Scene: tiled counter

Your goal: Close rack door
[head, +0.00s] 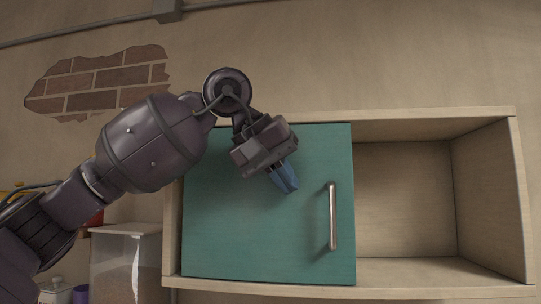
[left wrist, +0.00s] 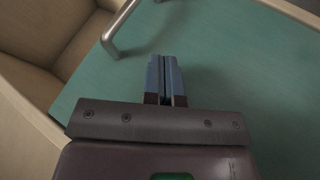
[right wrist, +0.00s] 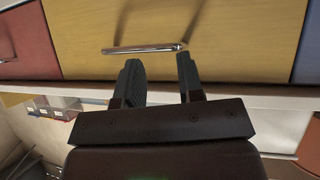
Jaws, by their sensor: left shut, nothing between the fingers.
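The wooden rack (head: 440,118) hangs on the wall. Its green sliding door (head: 260,240) covers the left part, and the right part stands open and shows an empty inside. A vertical metal handle (head: 333,215) sits near the door's right edge; part of it also shows in the left wrist view (left wrist: 118,30). My left gripper (head: 287,180) is shut and empty, in front of the door and left of the handle, apart from it. Whether its fingertips touch the door I cannot tell. My right gripper (right wrist: 160,75) shows only in the right wrist view, open, its fingers apart.
In the right wrist view, a yellow drawer front (right wrist: 220,30) with a metal bar handle (right wrist: 145,49) lies before the right gripper. A clear container (head: 125,260) stands below left of the rack. The wall right of the left arm above the rack is bare.

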